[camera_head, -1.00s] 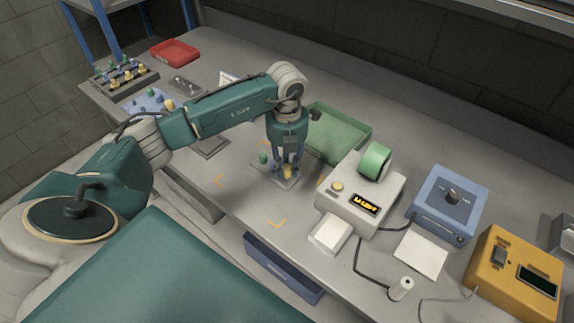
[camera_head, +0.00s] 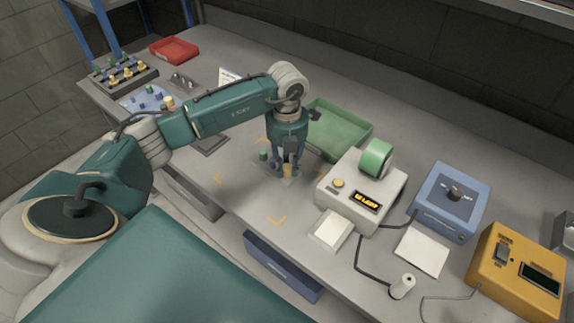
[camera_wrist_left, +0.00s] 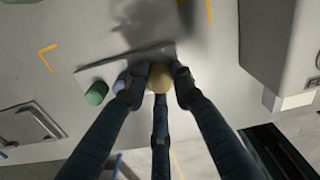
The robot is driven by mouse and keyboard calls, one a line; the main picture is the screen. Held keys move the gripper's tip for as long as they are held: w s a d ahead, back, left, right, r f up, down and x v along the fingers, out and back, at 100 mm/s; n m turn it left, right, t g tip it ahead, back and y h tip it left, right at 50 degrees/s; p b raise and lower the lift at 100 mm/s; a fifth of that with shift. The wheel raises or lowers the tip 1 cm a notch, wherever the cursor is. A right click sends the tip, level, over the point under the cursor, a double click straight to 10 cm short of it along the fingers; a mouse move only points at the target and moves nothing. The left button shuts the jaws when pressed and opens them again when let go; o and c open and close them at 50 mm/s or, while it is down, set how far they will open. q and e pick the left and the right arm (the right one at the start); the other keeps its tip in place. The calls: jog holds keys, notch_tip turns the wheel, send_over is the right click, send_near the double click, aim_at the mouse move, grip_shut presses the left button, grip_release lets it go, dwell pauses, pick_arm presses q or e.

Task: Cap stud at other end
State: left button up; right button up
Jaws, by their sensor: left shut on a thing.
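My left gripper (camera_head: 286,170) points down at the bench, its fingers shut around a yellow cap (camera_head: 288,171). In the left wrist view the fingers (camera_wrist_left: 157,88) close about the rounded yellow cap (camera_wrist_left: 159,77), at the right part of a thin grey plate (camera_wrist_left: 120,66). A green cap (camera_head: 263,155) stands upright at the plate's other end, apart from the fingers. It also shows in the left wrist view (camera_wrist_left: 96,93). The fingers hide the yellow cap's underside, so I cannot tell whether it touches a stud. My right gripper is not in view.
A green tray (camera_head: 350,128) lies behind the gripper, and a grey machine with a green roll (camera_head: 375,160) stands to the right. A rack of coloured caps (camera_head: 122,75), a blue mat (camera_head: 130,104) and a red tray (camera_head: 174,50) are at the far left. Orange corner marks surround the plate.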

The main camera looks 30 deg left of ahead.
pick_arm(q)
jog(key=o, duration=0.9)
jog(key=shift+w+r, duration=0.1)
jog(key=shift+r, duration=0.4)
notch_tip(320, 180, up, 11)
